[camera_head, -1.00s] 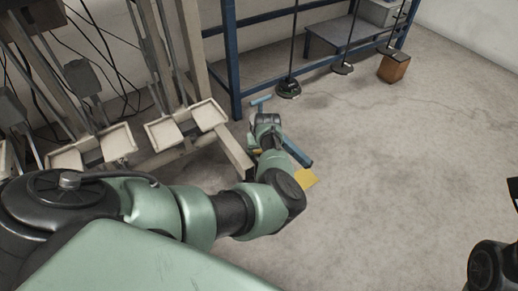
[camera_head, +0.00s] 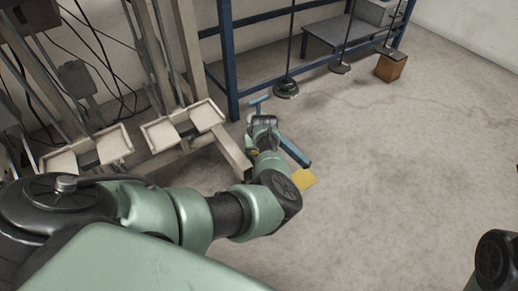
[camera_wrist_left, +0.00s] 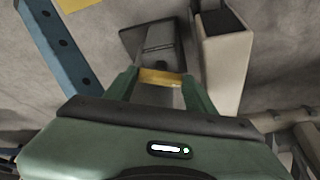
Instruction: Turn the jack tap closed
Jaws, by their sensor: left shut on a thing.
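In the left wrist view a yellow bar (camera_wrist_left: 160,77), which looks like the tap's handle, lies across between the two green fingers of my left gripper (camera_wrist_left: 160,88). The gripper is shut on it. A dark block (camera_wrist_left: 152,38), perhaps the tap's body, shows just beyond the bar. In the head view my left arm reaches down beside the pale frame, and its wrist hides the tap and the fingertips. Part of my right arm shows at the lower right; its gripper is out of view.
A pale beam (camera_wrist_left: 224,55) stands close right of the gripper in the wrist view, and a blue bar (camera_wrist_left: 58,42) lies left. Two pale pedals (camera_head: 183,126) stand left of my wrist. A blue rack (camera_head: 232,65) stands behind.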

